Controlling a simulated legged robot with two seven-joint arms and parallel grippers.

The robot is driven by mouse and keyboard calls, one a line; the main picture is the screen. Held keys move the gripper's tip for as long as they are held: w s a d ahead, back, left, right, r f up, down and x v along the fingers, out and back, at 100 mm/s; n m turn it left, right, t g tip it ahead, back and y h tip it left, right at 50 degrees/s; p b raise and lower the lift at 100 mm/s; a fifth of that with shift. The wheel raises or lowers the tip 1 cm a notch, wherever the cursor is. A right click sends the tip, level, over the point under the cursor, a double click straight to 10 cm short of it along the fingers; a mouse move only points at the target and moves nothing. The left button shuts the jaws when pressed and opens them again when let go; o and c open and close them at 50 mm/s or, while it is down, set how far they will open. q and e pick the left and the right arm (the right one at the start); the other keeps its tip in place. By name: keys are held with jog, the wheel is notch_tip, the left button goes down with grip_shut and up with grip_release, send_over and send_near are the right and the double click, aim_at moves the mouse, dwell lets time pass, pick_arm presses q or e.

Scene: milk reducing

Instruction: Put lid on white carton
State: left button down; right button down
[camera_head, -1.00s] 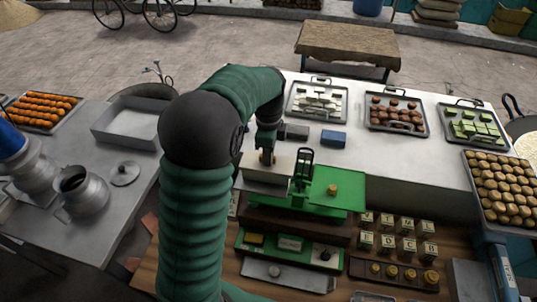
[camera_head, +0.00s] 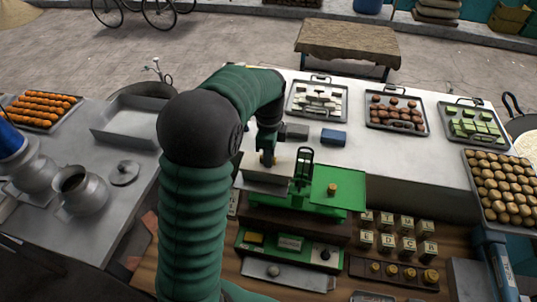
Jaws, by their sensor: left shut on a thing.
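My left gripper (camera_head: 267,160) points down just behind the pan side of a green balance scale (camera_head: 300,203). It is shut on a pale flat piece at the top of the white carton (camera_head: 266,179), which looks like the lid. The carton sits on the left side of the scale. I cannot tell where lid and carton divide, or whether the lid lies fully on it. The fingertips are small and dark against the white. My right gripper is not in view.
A brass weight (camera_head: 332,188) stands on the scale's green plate. Lettered blocks (camera_head: 388,241) and small weights are in front right. A blue box (camera_head: 334,137) and a dark box (camera_head: 294,132) lie behind. Sweet trays (camera_head: 398,114) line the white counter (camera_head: 400,158).

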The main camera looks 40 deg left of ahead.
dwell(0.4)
pick_arm(q)
jog(key=shift+a+f, duration=0.1)
jog(key=shift+f, duration=0.35)
dwell(0.3)
jog(key=c, duration=1.4)
grip_release()
jog(key=shift+o, duration=0.6)
jog(key=o, duration=0.5)
jog(key=shift+r, duration=0.15)
